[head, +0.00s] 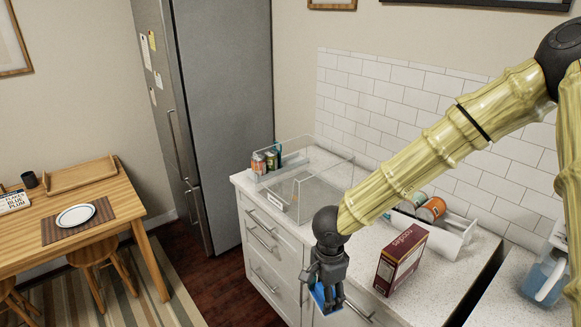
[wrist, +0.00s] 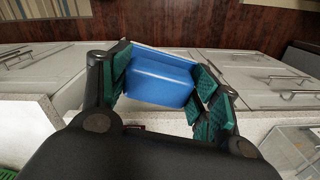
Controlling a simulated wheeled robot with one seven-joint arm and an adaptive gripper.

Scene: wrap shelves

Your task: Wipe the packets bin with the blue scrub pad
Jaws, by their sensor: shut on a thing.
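My gripper (head: 327,286) hangs in front of the counter's front edge and points down. It is shut on the blue scrub pad (head: 325,299), which also shows between the green-padded fingers in the wrist view (wrist: 160,78). A clear bin (head: 312,192) with a small white label stands on the counter, left of and behind my gripper. The label is too small to read, so I cannot tell for sure that this is the packets bin. Several small cans or packets (head: 264,162) stand at its far left end; the rest of its floor looks mostly bare.
A dark red noodles box (head: 401,258) stands on the counter right of my gripper. Behind it is a white bin (head: 454,243) with cans, partly hidden by my arm. A clear-and-blue container (head: 546,274) is at far right. A tall grey fridge (head: 222,110) stands left of the counter.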

